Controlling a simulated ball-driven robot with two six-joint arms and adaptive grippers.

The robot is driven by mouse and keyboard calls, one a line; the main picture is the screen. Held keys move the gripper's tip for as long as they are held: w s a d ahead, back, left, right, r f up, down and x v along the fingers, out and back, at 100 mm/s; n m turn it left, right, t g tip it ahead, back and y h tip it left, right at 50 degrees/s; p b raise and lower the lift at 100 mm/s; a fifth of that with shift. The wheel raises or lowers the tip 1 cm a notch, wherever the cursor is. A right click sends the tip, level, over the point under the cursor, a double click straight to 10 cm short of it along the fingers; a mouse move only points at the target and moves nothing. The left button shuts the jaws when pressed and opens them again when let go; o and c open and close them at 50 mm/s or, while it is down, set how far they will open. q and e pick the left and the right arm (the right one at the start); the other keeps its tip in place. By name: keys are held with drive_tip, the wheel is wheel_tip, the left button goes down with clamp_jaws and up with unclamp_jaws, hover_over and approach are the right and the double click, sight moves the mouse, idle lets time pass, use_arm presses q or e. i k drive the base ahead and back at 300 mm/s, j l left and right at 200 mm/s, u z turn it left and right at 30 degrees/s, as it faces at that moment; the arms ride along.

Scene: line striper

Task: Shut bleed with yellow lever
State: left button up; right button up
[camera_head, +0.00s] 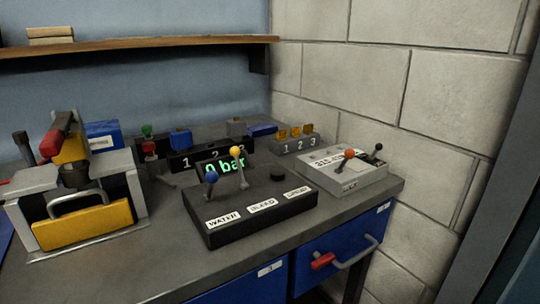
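A black control box (250,219) sits on the grey bench, with white labels along its sloped front edge. The yellow-knobbed lever (236,152) rises from the box behind the middle label, which reads BLEED (262,206). A blue-knobbed lever (211,177) stands behind the WATER label. A black knob (277,174) sits at the right, behind a third label too small to read surely. A green display (225,167) behind the levers reads "0 bar", partly covered by them. Neither gripper is in view.
A grey box (352,176) with orange and black levers stands at right. Numbered holders (297,146) line the back. A grey-and-yellow unit (83,224) with a red handle stands left. Blue drawers (340,250) are below, and a wooden shelf (135,43) overhangs. The bench front is clear.

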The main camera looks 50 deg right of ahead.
sight(235, 151)
drive_tip(key=z, duration=1.35)
drive_tip(key=k+l+z, duration=0.1)
drive_tip(key=l, duration=0.2)
drive_tip(key=l+z, duration=0.1)
drive_tip(key=l, duration=0.15)
drive_tip(key=k, duration=0.05)
